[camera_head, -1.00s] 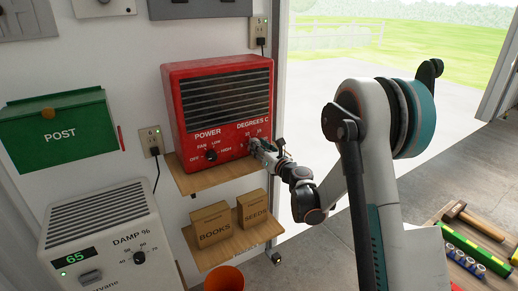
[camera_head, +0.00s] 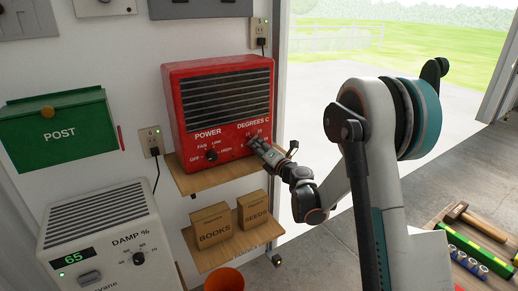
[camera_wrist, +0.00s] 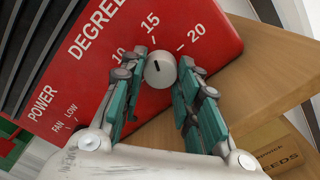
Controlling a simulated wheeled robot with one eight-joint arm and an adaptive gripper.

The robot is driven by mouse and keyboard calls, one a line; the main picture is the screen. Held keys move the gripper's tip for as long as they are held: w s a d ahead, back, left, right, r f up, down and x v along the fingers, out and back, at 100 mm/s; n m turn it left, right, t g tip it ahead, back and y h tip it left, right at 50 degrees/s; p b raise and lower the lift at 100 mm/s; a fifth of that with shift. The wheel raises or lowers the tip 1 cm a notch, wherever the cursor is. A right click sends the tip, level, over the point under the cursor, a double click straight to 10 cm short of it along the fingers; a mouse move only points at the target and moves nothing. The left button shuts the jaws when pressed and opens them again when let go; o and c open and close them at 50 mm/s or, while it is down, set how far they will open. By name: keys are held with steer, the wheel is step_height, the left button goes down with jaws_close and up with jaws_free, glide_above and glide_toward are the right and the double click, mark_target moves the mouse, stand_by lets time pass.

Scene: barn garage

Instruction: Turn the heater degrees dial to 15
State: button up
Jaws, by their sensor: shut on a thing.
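The red heater (camera_head: 222,110) stands on a wooden shelf against the wall. Its degrees dial (camera_wrist: 161,74) is a round silver knob with a short dark mark, between the numbers 10, 15 and 20. The mark points up and slightly left in the wrist view, roughly toward 15; its exact reading is hard to tell. My gripper (camera_wrist: 162,64) has its teal fingers on either side of the dial and is shut on it. In the head view my gripper (camera_head: 262,148) reaches the heater's right front and hides the dial.
The power dial (camera_head: 211,155) is to the left on the heater. The wooden shelf (camera_head: 195,183) lies under it, with the books box (camera_head: 211,227) and seeds box (camera_head: 253,209) below. A white dehumidifier (camera_head: 105,235) stands at lower left.

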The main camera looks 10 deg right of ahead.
steer(key=shift+m, duration=0.3)
steer(key=o, duration=1.1)
steer(key=shift+c, duration=0.2)
steer(key=v, duration=1.2)
steer(key=shift+r, duration=0.1)
